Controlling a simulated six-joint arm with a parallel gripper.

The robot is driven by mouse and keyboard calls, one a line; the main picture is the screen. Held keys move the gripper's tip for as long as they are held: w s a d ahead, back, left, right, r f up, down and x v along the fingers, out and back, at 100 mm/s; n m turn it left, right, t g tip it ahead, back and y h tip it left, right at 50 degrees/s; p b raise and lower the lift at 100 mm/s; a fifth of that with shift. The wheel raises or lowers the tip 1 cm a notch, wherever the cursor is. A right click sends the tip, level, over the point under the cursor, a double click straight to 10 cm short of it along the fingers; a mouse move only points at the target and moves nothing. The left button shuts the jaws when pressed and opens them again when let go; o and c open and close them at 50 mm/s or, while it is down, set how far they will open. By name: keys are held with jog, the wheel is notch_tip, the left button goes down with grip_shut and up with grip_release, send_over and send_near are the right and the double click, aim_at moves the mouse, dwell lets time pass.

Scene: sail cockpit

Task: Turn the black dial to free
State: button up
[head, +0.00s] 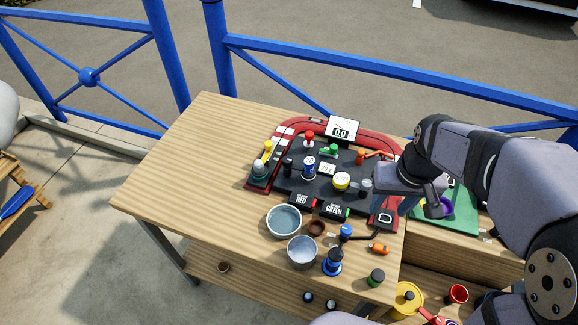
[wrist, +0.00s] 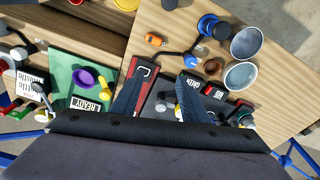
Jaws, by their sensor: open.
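A dark control panel (head: 270,187) with a red surround lies on the wooden table in the head view. A black upright knob (head: 288,168) stands on its left part. A dial with a dark blue and white body (head: 309,168) stands beside it, so I cannot tell for certain which is the black dial. No "free" mark is legible. My gripper (head: 400,203) is over the panel's right end, well right of these knobs. In the wrist view my gripper (wrist: 161,88) is open, its fingers apart and empty above the panel's end.
A yellow-white dial (head: 341,181), red knob (head: 309,138) and small display (head: 342,130) crowd the panel. Two metal bowls (head: 284,221) (head: 302,251) stand in front. A green board (head: 458,212) lies right. A blue railing (head: 330,67) runs behind. The table's left part is clear.

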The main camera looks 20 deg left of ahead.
jog(key=w+a+f+n+t+y+b, duration=0.1)
jog(key=w+a+n+b, duration=0.2)
jog(key=a, duration=0.4)
jog(key=w+a+f+b, duration=0.1)
jog(key=w+a+b, duration=0.2)
jog(key=w+a, duration=0.25)
jog(key=n+y+b, duration=0.2)
jog(key=n+b, duration=0.1)
jog(key=b, duration=0.1)
send_near(288, 159)
jog(key=shift+t, duration=0.4)
jog(key=shift+s+p+x, duration=0.2)
jog(key=shift+p+x, duration=0.15)
jog(key=shift+x, duration=1.7)
jog(key=shift+s+p+x, duration=0.2)
jog(key=shift+p+x, duration=0.1)
jog(key=shift+x, duration=1.75)
jog(key=c, duration=1)
